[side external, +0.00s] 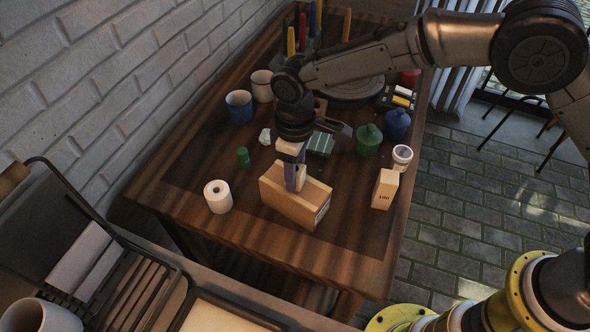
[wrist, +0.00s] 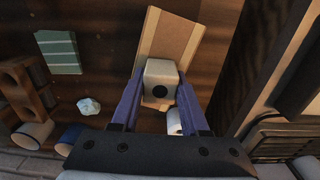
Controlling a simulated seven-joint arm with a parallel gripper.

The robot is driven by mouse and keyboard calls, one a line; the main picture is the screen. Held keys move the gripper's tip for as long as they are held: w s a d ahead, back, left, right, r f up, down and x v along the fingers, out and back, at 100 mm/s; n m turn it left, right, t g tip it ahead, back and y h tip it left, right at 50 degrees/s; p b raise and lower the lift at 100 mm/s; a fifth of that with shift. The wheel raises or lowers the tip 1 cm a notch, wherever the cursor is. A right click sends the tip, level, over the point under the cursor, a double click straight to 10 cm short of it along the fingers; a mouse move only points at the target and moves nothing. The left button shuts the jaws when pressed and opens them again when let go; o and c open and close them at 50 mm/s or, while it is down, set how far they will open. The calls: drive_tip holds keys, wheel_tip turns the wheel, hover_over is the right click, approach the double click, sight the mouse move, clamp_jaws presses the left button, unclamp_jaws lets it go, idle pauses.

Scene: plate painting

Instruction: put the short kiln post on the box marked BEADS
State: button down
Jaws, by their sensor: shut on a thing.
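My gripper (wrist: 160,95) is shut on a cream, square-sided kiln post with a dark hole in its top (wrist: 160,72). The post also shows between the purple fingers in the side view (side external: 290,147); a finger hides part of it. It is upright over a long tan box (side external: 290,207), which also shows in the wrist view (wrist: 168,38). This box has a label on its right end, too small to read. I cannot tell if the post touches the box top. A smaller upright tan box (side external: 386,189) stands to the right, its dark print unclear.
A white roll (side external: 218,198) stands left of the long box. Green and blue jars (side external: 369,140) stand at the right. The table front is clear.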

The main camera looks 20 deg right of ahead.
drive_tip(key=shift+f, duration=0.15)
drive_tip(key=shift+c, duration=2)
unclamp_jaws()
wheel_tip(320, 180, up, 12)
drive_tip(key=shift+r, duration=0.2)
